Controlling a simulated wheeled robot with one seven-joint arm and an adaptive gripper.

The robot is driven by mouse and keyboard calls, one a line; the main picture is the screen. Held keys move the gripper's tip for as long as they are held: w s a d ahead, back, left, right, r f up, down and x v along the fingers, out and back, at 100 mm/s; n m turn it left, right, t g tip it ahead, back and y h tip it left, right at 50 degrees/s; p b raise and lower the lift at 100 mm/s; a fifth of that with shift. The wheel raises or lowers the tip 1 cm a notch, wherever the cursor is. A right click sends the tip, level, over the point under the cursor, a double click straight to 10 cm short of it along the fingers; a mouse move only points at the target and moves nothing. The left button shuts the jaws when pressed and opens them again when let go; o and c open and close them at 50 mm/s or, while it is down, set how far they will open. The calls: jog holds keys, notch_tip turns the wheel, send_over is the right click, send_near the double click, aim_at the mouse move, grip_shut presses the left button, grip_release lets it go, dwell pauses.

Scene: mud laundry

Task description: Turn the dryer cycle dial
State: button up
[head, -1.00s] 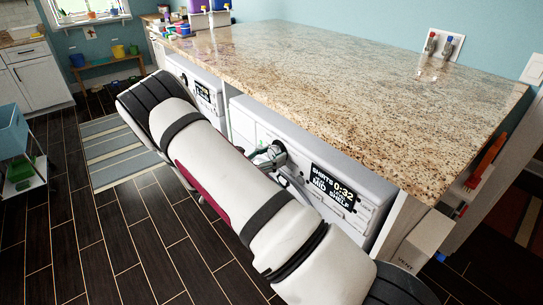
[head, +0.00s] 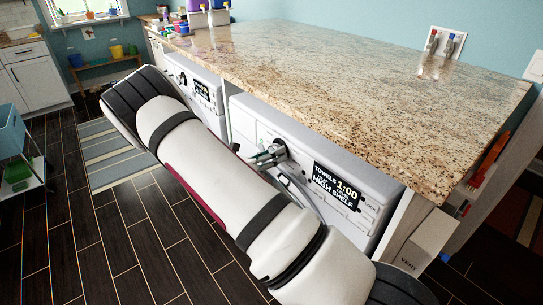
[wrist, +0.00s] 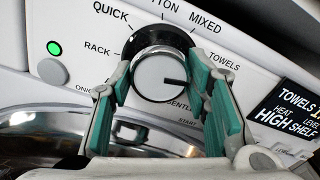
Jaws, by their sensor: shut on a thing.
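The dryer cycle dial (wrist: 160,72) is a round silver knob with a dark surround, on the white dryer panel. Its dark pointer line points to the right, on the side of the TOWELS label. My gripper (wrist: 157,84) is shut on the dial, with a teal-padded finger on either side of it. In the head view the dial (head: 279,149) and my gripper (head: 264,157) are at the front of the dryer, partly behind my arm. The dryer display (head: 335,186) reads TOWELS, 1:00 and HIGH SHELF; it also shows in the wrist view (wrist: 289,112).
A granite countertop (head: 330,80) runs closely above the dryer (head: 375,205). A second machine (head: 195,90) stands to the left. A round glossy door (wrist: 50,135) lies below the panel. A lit green light (wrist: 54,48) is left of the dial. Dark floor (head: 150,250) lies open in front.

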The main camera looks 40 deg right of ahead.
jog(key=shift+n+b, duration=0.35)
jog(key=shift+n, duration=1.25)
jog(key=o, duration=1.2)
jog(key=shift+a, duration=0.1)
jog(key=a, duration=1.1)
jog(key=shift+s+a, duration=0.2)
jog(key=shift+a, duration=0.2)
